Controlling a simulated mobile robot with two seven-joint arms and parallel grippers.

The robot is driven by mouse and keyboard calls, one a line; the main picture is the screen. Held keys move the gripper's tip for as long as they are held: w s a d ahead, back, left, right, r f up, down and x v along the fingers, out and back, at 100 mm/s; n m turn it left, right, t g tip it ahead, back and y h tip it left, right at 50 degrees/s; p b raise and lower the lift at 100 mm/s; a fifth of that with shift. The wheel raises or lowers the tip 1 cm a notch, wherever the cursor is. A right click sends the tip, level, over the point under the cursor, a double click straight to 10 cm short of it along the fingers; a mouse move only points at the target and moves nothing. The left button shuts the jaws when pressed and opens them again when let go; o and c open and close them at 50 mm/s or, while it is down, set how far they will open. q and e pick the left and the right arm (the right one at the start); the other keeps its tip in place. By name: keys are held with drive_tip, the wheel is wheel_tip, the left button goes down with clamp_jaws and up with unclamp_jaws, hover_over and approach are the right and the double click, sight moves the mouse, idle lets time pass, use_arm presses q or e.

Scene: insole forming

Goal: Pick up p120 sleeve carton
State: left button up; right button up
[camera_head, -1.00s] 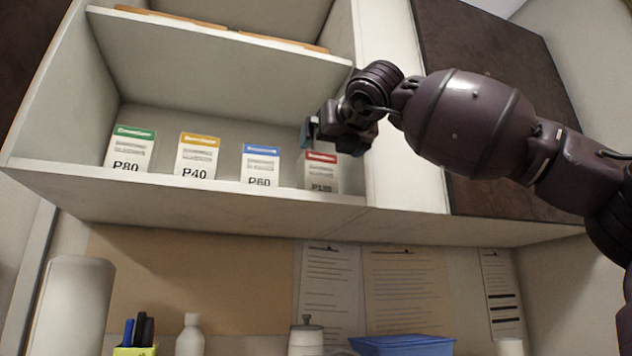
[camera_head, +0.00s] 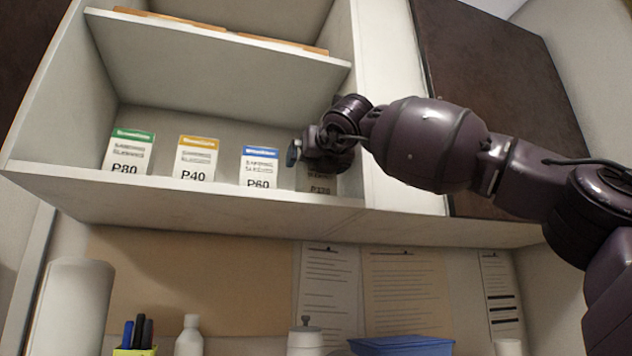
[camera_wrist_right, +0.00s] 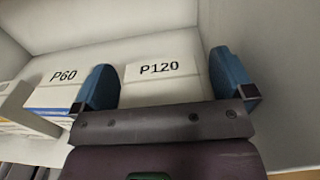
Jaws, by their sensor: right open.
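The P120 carton (camera_head: 317,180) stands at the right end of the cabinet's lower shelf, mostly hidden behind my right gripper (camera_head: 312,150) in the head view. In the right wrist view its white face marked P120 (camera_wrist_right: 160,72) lies between the two blue fingers of my right gripper (camera_wrist_right: 170,82). The fingers are open, one on each side of the carton, with a small gap at the right finger. The left finger is between the P120 carton and the P60 carton (camera_head: 259,168), which has a blue band. My left gripper is not in view.
The P40 carton (camera_head: 195,158) and the P80 carton (camera_head: 129,152) stand farther left on the lower shelf (camera_head: 200,198). An upper shelf (camera_head: 220,50) is above, and the cabinet's side wall is close on the right. A blue tray (camera_head: 402,346) is below.

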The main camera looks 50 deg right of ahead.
drive_tip(key=c, duration=1)
use_arm(q)
drive_tip(key=shift+a, duration=0.15)
drive_tip(key=shift+r, duration=0.1)
use_arm(e)
drive_tip(key=shift+r, duration=0.1)
wheel_tip(320, 180, up, 6)
drive_tip(key=shift+s+f+p, duration=0.15)
drive_tip(key=shift+f+p, duration=0.05)
drive_tip(key=shift+p, duration=0.4)
wheel_tip(320, 180, up, 4)
drive_tip(key=p, duration=0.3)
drive_tip(key=shift+s+r, duration=0.1)
drive_tip(key=shift+r, duration=0.15)
use_arm(q)
wheel_tip(320, 180, up, 13)
drive_tip(key=t+p, duration=0.1)
drive_tip(key=p, duration=0.8)
drive_tip(key=shift+w+a, duration=0.25)
use_arm(e)
drive_tip(key=shift+w+r, duration=0.15)
drive_tip(key=shift+r, duration=1.8)
drive_tip(key=shift+w+r, duration=0.1)
drive_tip(key=shift+r, duration=1.85)
